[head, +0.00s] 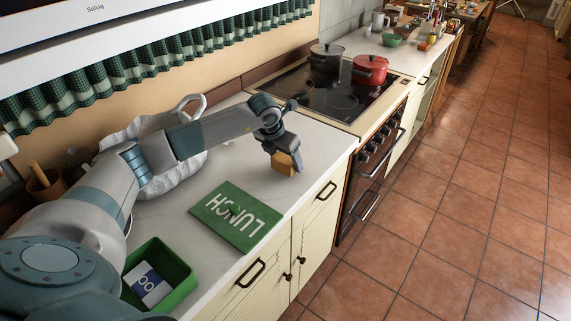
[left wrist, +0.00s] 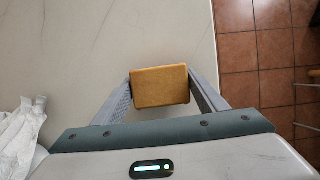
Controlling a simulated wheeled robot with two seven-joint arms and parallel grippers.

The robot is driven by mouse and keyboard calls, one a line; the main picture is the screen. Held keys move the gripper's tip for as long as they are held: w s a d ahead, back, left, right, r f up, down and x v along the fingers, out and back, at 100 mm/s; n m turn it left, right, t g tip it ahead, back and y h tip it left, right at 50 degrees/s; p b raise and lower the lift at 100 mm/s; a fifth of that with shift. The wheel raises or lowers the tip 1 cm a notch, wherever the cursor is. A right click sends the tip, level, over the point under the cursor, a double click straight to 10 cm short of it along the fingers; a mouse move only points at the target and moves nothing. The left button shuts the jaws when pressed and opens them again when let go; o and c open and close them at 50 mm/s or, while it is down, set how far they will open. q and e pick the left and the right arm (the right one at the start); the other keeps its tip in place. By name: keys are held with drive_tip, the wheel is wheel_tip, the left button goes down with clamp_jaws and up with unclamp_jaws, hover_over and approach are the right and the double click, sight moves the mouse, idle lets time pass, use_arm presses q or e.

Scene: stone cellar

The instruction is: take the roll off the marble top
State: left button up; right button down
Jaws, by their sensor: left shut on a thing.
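The roll (head: 284,163) is a small tan-brown block over the white marble top (head: 270,195), near its front edge and left of the stove. In the left wrist view the roll (left wrist: 160,86) sits between the two fingers. My left gripper (head: 285,155) reaches down from above and is shut on it; its fingers (left wrist: 160,92) touch both sides. I cannot tell whether the roll rests on the marble or is just clear of it. My right gripper is in neither view.
A green LUNCH board (head: 237,214) lies on the marble, with a green box (head: 181,277) holding a white-and-blue packet nearer me. A white bag (head: 175,180) stands behind my arm. The stove (head: 330,95) carries a black pot (head: 326,58) and a red pot (head: 370,69).

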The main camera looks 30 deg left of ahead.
use_arm(q)
wheel_tip(320, 180, up, 2)
drive_tip(key=shift+r+b, duration=0.2)
drive_tip(key=shift+b, duration=0.55)
drive_tip(key=s+d+r+b, duration=0.1)
drive_tip(key=d+r+b, duration=0.3)
drive_tip(key=d+r, duration=0.3)
drive_tip(key=shift+d+r, duration=0.2)
drive_tip(key=shift+d, duration=2.1)
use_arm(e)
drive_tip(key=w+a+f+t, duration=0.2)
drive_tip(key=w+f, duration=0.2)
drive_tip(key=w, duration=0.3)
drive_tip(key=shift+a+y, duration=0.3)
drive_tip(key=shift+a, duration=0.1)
